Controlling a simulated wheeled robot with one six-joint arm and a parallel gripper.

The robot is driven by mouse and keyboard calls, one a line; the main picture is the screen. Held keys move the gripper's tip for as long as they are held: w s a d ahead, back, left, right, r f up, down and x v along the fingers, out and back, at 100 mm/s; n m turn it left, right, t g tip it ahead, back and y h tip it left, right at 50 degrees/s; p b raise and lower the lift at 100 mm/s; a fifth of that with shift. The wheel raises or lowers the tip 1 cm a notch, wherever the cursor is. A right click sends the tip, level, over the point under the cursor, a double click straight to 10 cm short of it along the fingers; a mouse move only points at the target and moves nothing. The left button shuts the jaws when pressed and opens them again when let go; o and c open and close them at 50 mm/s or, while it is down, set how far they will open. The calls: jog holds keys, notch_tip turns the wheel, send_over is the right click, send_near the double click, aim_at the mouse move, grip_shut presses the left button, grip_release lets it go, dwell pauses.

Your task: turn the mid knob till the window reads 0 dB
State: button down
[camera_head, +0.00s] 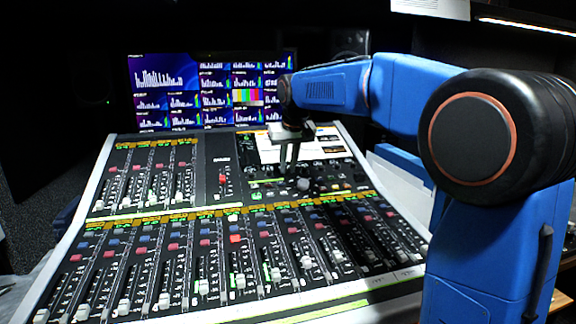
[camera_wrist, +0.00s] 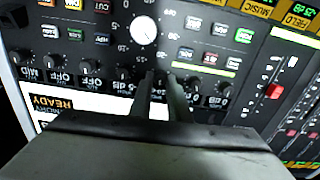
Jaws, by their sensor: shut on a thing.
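My gripper (camera_head: 289,170) reaches down onto the mixing desk's upper middle section, just below its white screen. In the wrist view, the two fingers of my gripper (camera_wrist: 161,76) are close together, shut on a small dark knob in a row of similar knobs. The held knob is mostly hidden by the fingertips. The lettering appears upside down in this view. A small window (camera_wrist: 125,113) beside the left finger seems to read -5 dB, partly covered; I cannot tell for sure that it belongs to the held knob. A window right of the fingers (camera_wrist: 217,101) seems to read 0 dB.
A large pale round knob (camera_wrist: 144,30) stands close by in the same panel; it also shows in the head view (camera_head: 303,184). Neighbouring small knobs (camera_wrist: 87,67) sit left of the fingers. Fader rows (camera_head: 235,265) fill the desk's front. A monitor (camera_head: 195,90) stands behind.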

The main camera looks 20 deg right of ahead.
jog(key=n, duration=0.5)
jog(key=shift+a+n, duration=0.1)
jog(key=shift+n, duration=0.3)
jog(key=n, duration=0.5)
jog(key=shift+n, duration=0.4)
jog(key=c, duration=1.7)
grip_release()
jog(key=shift+s+r, duration=0.1)
jog(key=v, duration=1.7)
jog(key=shift+s+a, duration=0.1)
jog(key=shift+s, duration=0.05)
